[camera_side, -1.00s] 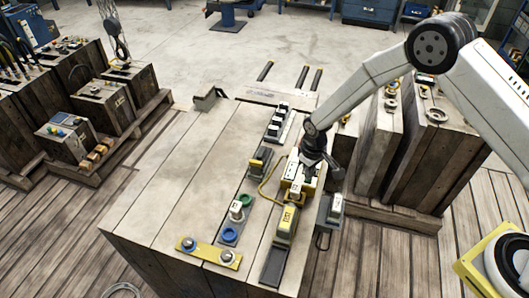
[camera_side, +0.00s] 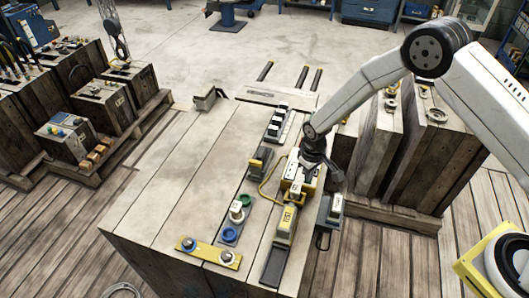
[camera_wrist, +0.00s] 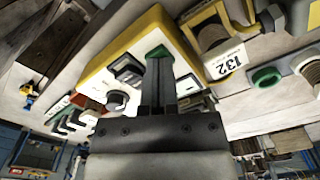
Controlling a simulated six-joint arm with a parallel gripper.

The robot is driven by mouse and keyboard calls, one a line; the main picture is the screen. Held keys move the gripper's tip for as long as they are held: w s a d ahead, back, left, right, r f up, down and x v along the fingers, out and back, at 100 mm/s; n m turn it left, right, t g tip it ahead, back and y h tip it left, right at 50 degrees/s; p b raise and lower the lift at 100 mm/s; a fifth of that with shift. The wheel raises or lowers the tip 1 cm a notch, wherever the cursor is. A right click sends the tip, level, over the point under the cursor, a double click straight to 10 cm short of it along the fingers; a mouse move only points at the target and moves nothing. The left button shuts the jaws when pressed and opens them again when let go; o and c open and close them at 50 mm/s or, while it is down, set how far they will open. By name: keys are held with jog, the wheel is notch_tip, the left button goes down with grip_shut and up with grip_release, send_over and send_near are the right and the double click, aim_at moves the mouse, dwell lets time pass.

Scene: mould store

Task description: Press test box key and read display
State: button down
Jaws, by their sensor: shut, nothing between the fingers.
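The test box (camera_side: 290,187), yellow with a white face, sits on the bench under my gripper (camera_side: 304,172) in the side view. In the wrist view the yellow-edged box (camera_wrist: 106,57) fills the centre, with a green key (camera_wrist: 158,51), dark rectangular parts (camera_wrist: 128,73) and a round knob (camera_wrist: 117,100) on its face. My gripper (camera_wrist: 159,62) is shut and empty, its fingertips at the green key and partly covering it. I cannot tell whether they touch it. No display reading is legible in either view.
A yellow part with a "132" label (camera_wrist: 224,61) stands beside the box in the wrist view. The bench's left half (camera_side: 170,185) is clear.

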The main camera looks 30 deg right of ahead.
jog(key=shift+r, duration=3.5)
jog(key=s+d+r+m+t, duration=0.1)
jog(key=s+d+r, duration=0.3)
jog(key=s+r, duration=0.3)
jog(key=s+d+r+m+t, duration=0.1)
jog(key=s+d+r, duration=0.4)
jog(key=s, duration=0.7)
notch_tip(320, 180, up, 2)
jog(key=shift+s+m+t, duration=0.3)
jog(key=shift+m, duration=0.2)
